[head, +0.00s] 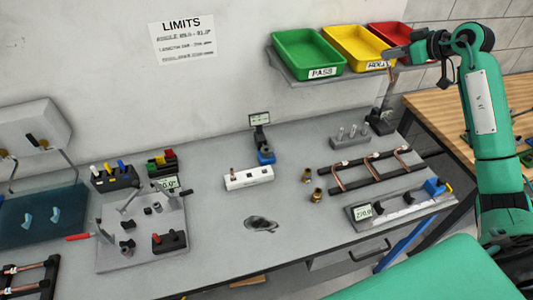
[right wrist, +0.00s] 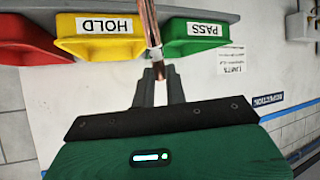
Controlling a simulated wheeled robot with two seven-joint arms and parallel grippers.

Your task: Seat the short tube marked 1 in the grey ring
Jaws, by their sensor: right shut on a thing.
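My right gripper (head: 391,53) is raised in front of the coloured bins, well above the table. In the right wrist view, my right gripper (right wrist: 158,72) is shut on a copper tube (right wrist: 150,22), which sticks out beyond the fingertips. I see no number on this tube, so I cannot tell whether it is the one marked 1. A white block (head: 249,178) on the table has a small copper-coloured end at its left. I cannot make out the grey ring for certain; a dark grey oval piece (head: 262,225) lies near the table's front. My left gripper is out of view.
Green (head: 308,50), yellow (head: 356,47) and red bins stand on a wall shelf close to my right gripper. A black rack (head: 351,171) with copper pipes, brass fittings (head: 307,174) and a grey clamp plate (head: 143,232) occupy the table (head: 215,235). Its front middle is mostly clear.

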